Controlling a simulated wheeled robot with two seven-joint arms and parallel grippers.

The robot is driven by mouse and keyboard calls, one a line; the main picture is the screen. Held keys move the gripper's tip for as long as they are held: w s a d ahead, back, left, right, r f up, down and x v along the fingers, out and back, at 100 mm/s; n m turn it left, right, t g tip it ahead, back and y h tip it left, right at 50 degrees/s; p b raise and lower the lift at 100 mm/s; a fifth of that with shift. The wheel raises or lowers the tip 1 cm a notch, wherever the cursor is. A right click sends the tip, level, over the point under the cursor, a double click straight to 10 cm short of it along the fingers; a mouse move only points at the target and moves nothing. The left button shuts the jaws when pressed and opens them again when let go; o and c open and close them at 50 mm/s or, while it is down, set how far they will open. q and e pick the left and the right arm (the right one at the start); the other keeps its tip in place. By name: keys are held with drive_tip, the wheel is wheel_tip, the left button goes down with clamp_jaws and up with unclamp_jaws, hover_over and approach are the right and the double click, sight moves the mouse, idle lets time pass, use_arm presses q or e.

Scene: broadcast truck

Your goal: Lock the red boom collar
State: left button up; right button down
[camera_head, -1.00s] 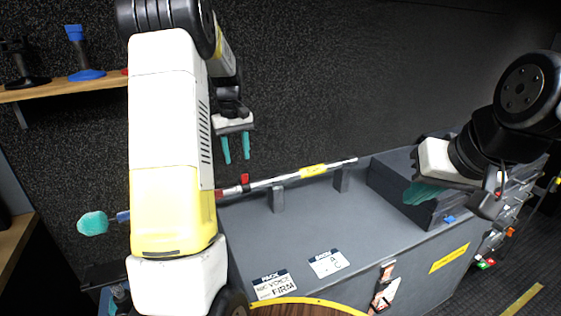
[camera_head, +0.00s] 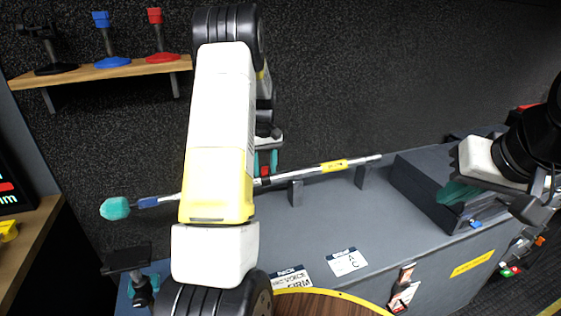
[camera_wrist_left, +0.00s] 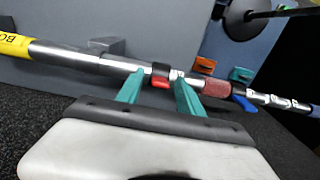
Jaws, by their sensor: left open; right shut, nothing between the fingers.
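The boom pole (camera_head: 305,173) lies across two grey supports on the grey counter, with a yellow label on its silver tube. In the left wrist view the red boom collar (camera_wrist_left: 160,82), a black band with a red lever, sits on the pole between my left gripper's teal fingers (camera_wrist_left: 159,92). The fingers are open, one to each side of the collar; contact is unclear. In the head view my left gripper (camera_head: 266,160) is at the pole, partly hidden behind my arm. My right gripper (camera_head: 457,192) is shut and empty at the right, over the grey box.
A blue collar lever (camera_wrist_left: 243,102) and a reddish grip (camera_wrist_left: 216,88) are farther along the pole, which ends in a teal fuzzy microphone (camera_head: 115,208). A shelf (camera_head: 120,70) holds blue and red stands.

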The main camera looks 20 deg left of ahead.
use_arm(q)
clamp_jaws()
drive_tip(key=shift+w+a+g+h, duration=0.4)
drive_tip(key=shift+g+h, duration=0.3)
drive_tip(key=shift+g, duration=0.2)
unclamp_jaws()
